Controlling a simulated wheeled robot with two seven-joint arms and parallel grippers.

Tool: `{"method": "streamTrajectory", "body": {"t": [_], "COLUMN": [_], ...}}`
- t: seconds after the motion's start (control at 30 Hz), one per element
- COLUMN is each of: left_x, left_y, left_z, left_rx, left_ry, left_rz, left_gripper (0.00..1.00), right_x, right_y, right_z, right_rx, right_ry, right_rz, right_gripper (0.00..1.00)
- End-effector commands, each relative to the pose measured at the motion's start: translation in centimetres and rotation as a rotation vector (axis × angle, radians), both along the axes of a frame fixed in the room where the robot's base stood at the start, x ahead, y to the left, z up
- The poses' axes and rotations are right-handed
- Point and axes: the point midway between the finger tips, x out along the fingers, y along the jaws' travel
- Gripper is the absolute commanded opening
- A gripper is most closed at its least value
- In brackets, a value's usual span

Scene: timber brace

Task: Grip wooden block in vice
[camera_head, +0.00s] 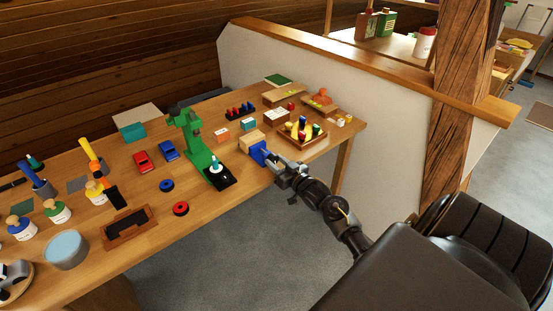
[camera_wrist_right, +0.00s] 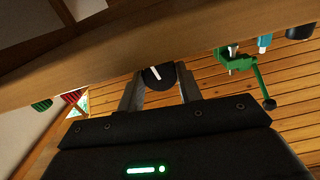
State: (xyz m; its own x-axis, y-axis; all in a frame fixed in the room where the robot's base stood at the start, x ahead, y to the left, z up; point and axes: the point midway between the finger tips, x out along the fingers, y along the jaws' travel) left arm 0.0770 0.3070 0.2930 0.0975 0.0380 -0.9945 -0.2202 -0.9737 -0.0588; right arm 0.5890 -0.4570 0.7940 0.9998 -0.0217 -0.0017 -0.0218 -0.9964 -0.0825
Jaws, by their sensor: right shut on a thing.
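The blue vice (camera_head: 259,154) is at the front edge of the wooden workbench, right of centre in the head view. A pale wooden block (camera_head: 249,140) shows at its far side; whether the jaws touch the block cannot be told. My right gripper (camera_head: 276,162) is at the near side of the vice, coming from the lower right. In the right wrist view, the fingers of my right gripper (camera_wrist_right: 158,88) are on either side of a round black knob (camera_wrist_right: 158,77) with a white mark, and are shut on it. My left gripper is not in view.
A wooden tray of coloured pieces (camera_head: 303,132) is close to the right. Toy cars, jars and a grey-blue bowl (camera_head: 66,248) fill the left bench.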

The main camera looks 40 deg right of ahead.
Motion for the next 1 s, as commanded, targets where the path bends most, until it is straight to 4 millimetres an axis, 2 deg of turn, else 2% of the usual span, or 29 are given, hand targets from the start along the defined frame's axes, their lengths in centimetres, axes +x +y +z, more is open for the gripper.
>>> {"method": "streamTrajectory", "body": {"t": [0.1,0.2,0.23,0.4,0.67,0.77,0.87,1.0], "left_x": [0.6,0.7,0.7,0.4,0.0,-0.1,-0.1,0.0], "left_y": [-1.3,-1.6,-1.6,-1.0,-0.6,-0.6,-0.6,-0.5], "left_z": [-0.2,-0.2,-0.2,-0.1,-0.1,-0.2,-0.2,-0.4], "left_rx": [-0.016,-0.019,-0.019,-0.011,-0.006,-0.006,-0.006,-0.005], "left_ry": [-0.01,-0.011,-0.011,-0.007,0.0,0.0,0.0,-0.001], "left_rz": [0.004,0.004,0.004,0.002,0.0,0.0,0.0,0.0], "left_gripper": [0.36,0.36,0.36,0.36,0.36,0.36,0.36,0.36], "right_x": [0.0,0.0,0.0,0.0,0.0,-0.7,-2.1,-4.9], "right_y": [0.0,0.0,0.0,0.0,0.0,0.0,0.1,0.1], "right_z": [-0.1,-0.1,-0.1,-0.1,-0.1,-0.1,-0.2,-0.2], "right_rx": [0.001,0.0,0.0,-0.001,-0.001,-0.002,-0.003,-0.002], "right_ry": [-0.001,-0.001,-0.001,-0.001,-0.001,0.0,0.001,0.001], "right_rz": [0.0,0.0,0.0,0.0,0.0,0.0,0.001,0.0], "right_gripper": [0.12,0.12,0.36,0.57,0.57,0.57,0.57,0.57]}}
